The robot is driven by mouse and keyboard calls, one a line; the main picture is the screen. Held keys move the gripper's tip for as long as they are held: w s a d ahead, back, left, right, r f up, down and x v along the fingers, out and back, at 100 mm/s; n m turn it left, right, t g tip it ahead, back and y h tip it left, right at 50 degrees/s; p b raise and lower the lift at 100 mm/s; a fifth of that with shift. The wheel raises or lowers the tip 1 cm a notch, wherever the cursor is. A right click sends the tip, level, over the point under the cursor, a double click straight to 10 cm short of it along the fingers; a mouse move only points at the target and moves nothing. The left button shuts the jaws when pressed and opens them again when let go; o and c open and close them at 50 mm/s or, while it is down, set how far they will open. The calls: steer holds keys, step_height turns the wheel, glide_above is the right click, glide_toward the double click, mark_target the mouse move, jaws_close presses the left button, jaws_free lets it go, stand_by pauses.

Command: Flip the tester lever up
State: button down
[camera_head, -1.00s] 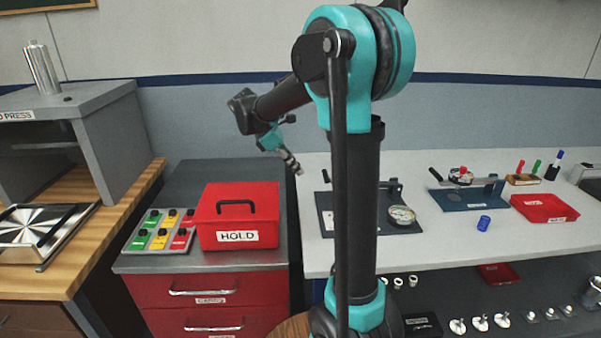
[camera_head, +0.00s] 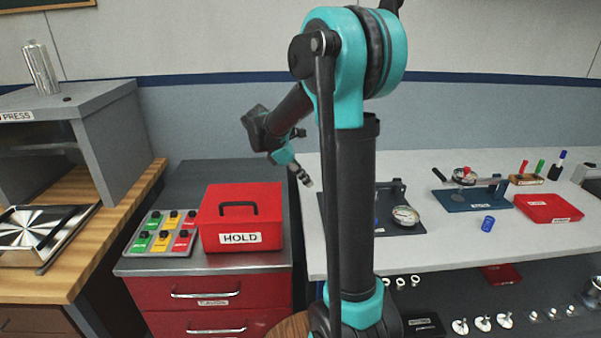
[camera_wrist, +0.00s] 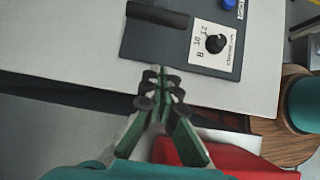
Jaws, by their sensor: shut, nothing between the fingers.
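A dark tester (camera_head: 408,229) with a round gauge stands on the white bench, partly hidden behind my arm. In the wrist view a dark base plate (camera_wrist: 190,65) carries a white panel (camera_wrist: 216,46) with a black knob, and a thick black bar (camera_wrist: 157,15) lies across it near the top edge; I cannot tell surely whether this is the lever. My gripper (camera_head: 308,184) is shut and empty, above the left end of the bench. In the wrist view my gripper (camera_wrist: 160,76) points towards the plate's lower edge, apart from the bar.
A blue fixture (camera_head: 455,200) with a red-knobbed lever, a blue cup (camera_head: 487,224) and a red tray (camera_head: 548,208) are further right on the bench. A red HOLD box (camera_head: 241,223) and a button panel (camera_head: 163,233) stand on the cabinet at left.

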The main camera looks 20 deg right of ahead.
steer(key=x, duration=0.4)
steer(key=shift+d+f, duration=0.15)
steer(key=r, duration=0.1)
steer(key=d+r, duration=0.1)
steer(key=shift+s+d+r, duration=0.2)
steer(key=shift+d+r, duration=0.1)
steer(key=shift+r, duration=0.1)
steer(key=shift+d+r, duration=0.25)
steer(key=shift+r, duration=0.15)
